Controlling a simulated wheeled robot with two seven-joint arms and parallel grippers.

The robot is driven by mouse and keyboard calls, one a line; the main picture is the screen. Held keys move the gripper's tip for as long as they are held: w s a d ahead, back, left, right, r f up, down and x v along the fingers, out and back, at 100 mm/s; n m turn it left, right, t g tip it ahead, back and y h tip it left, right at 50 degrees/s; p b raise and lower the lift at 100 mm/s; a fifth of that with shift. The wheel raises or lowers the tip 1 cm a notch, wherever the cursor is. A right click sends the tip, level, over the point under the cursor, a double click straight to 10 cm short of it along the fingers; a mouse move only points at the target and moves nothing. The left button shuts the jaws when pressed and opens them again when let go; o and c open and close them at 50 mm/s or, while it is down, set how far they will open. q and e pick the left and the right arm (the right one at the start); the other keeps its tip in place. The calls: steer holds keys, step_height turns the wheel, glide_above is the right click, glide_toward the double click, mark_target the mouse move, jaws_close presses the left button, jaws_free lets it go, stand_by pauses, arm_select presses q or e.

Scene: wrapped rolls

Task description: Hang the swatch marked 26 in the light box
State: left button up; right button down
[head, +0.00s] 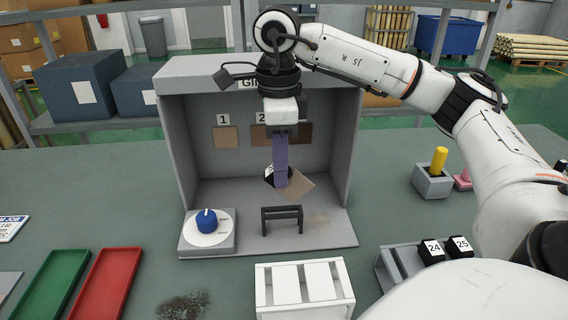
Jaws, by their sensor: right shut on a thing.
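My right gripper (281,182) is inside the light box (353,150), shut on a swatch and pointing down. The swatch (300,184) is a tan square, tilted, with a black tag (270,177) whose number is mostly hidden by the fingers. It is held above the box floor, behind a small black stand (282,212). On the back wall, a tan sample (226,138) hangs under the label 1. Brown samples (299,134) hang to its right, partly hidden by my gripper, with the label 2 showing. My left gripper is out of view.
A blue dial (207,220) sits at the box's front left. A rack (392,272) at the right holds tags 24 (432,250) and 25 (460,246). A white slotted rack (305,285) stands in front; green (50,285) and red (107,285) trays lie left.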

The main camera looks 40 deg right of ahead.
steer(key=shift+w+a+r+p, duration=0.15)
steer(key=shift+w+a+p, duration=0.1)
steer(key=shift+w+a, duration=0.5)
steer(key=shift+w+a+r+p, duration=0.1)
steer(key=shift+w+a+p, duration=0.15)
steer(key=shift+w+a, duration=0.4)
steer(key=shift+w+a, duration=0.15)
steer(key=shift+w, duration=0.05)
steer(key=shift+w+r, duration=0.1)
stand_by(0.5)
steer(key=f, duration=0.1)
steer(key=f+b, duration=0.1)
steer(key=f, duration=0.1)
steer(key=f+b, duration=0.1)
steer(key=f, duration=0.1)
steer(key=shift+w+d, duration=0.2)
steer(key=shift+w, duration=0.1)
stand_by(0.5)
steer(key=shift+r, duration=0.15)
